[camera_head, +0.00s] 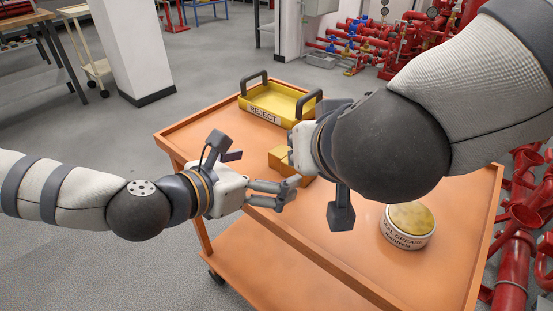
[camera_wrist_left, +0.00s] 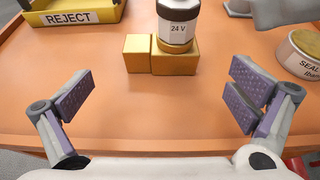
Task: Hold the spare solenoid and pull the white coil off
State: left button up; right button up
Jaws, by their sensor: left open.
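The spare solenoid stands upright on the cart in the left wrist view, with its white coil (camera_wrist_left: 179,22) marked "24 V" above a blocky brass body (camera_wrist_left: 173,62). In the head view the brass body (camera_head: 279,158) shows partly, and my right gripper hides the coil. My left gripper (camera_head: 288,191) is open and empty at the cart's near edge, short of the body. Its spread fingers flank the solenoid from the near side in the left wrist view (camera_wrist_left: 160,98). My right gripper (camera_head: 304,148) is beside the solenoid; its fingers are hidden.
A yellow REJECT tray (camera_head: 270,112) with dark handles stands at the cart's back. A round seal grease tin (camera_head: 407,226) stands at the right. The orange cart top (camera_head: 345,255) is clear near the front. Red pipework (camera_head: 515,260) stands beyond the right edge.

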aim_at(285, 164)
pick_arm(q)
jog(key=x, duration=0.9)
jog(key=shift+d+f, duration=0.1)
jog(key=c, duration=1.4)
jog(key=o, duration=0.8)
jog(key=c, duration=0.6)
jog(key=shift+c, duration=0.2)
